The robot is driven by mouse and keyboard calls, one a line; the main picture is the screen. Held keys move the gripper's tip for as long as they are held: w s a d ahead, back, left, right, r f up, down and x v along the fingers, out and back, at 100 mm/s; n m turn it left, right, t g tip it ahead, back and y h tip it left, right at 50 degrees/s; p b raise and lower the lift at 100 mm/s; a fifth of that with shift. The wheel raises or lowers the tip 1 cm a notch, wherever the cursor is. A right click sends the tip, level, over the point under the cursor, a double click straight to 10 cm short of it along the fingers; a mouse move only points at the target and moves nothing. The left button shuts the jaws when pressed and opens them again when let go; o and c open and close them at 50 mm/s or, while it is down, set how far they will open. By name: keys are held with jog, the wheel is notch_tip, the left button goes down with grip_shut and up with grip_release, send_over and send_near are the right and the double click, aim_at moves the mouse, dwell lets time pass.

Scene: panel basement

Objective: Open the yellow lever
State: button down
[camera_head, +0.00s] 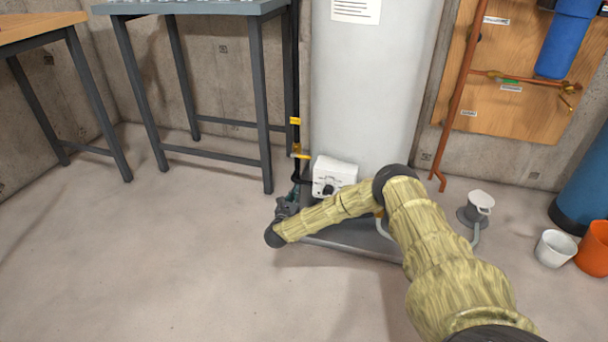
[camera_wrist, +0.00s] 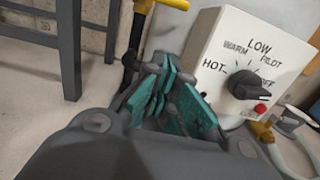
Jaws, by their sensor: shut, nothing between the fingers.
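The yellow lever (camera_head: 301,156) sticks out to the right from a dark vertical pipe, just left of the white heater tank. In the wrist view the yellow lever (camera_wrist: 172,4) is at the top edge and partly cut off. My gripper (camera_head: 292,199) is low, in front of the pipe and below the lever, apart from it. In the wrist view my gripper (camera_wrist: 168,82) shows teal finger pads drawn together, with nothing seen between them. The lever's mount is small in the head view.
A white control box (camera_head: 334,176) with a black dial (camera_wrist: 245,85) stands close right of my gripper. The heater tank (camera_head: 372,80) is behind. A grey table (camera_head: 262,100) stands left. Buckets (camera_head: 555,250) are at right. The left floor is clear.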

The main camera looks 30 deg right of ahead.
aim_at(303, 182)
dwell(0.3)
jog(key=b+x, duration=0.4)
jog(key=x, duration=0.6)
jog(key=shift+w, duration=0.1)
jog(key=shift+w+d+r+b, duration=0.15)
jog(key=shift+r+b, duration=0.3)
jog(key=shift+r, duration=0.45)
jog(key=shift+d+r+b, duration=0.15)
jog(key=shift+r+b, duration=0.2)
jog(key=shift+r, duration=0.75)
jog(key=shift+r, duration=0.1)
jog(key=shift+d+r+p, duration=0.15)
jog(key=shift+p, duration=0.25)
jog(key=shift+n, duration=0.4)
